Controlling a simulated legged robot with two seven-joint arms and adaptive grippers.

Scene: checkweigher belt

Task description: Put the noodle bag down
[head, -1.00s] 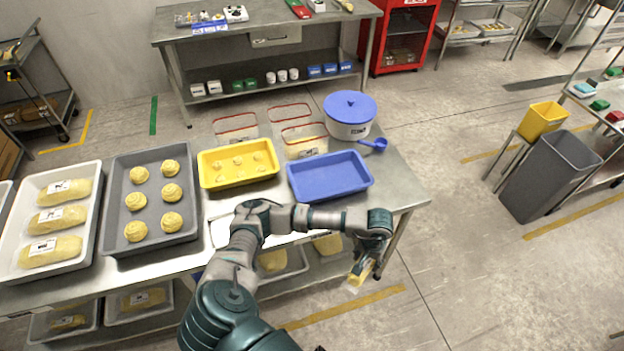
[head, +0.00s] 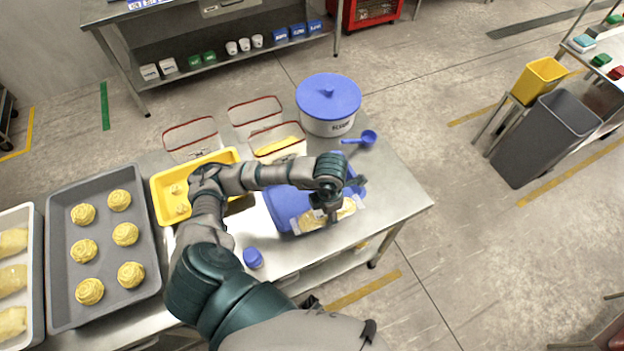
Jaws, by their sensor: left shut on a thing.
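The noodle bag (head: 312,219) is a clear bag with yellow contents and pale ends. My left gripper (head: 331,214) points down and is shut on the bag's middle, covering part of it. The bag lies across the near side of the blue tray (head: 283,205). I cannot tell whether it touches the tray or hangs just above it. My left arm hides part of the tray. My right gripper is not in view.
A white tub with a blue lid (head: 328,98) and a blue scoop (head: 362,139) stand behind the tray. A yellow tray (head: 166,197) is at left, and a small blue-capped jar (head: 253,258) in front. The steel table (head: 400,200) is bare at right.

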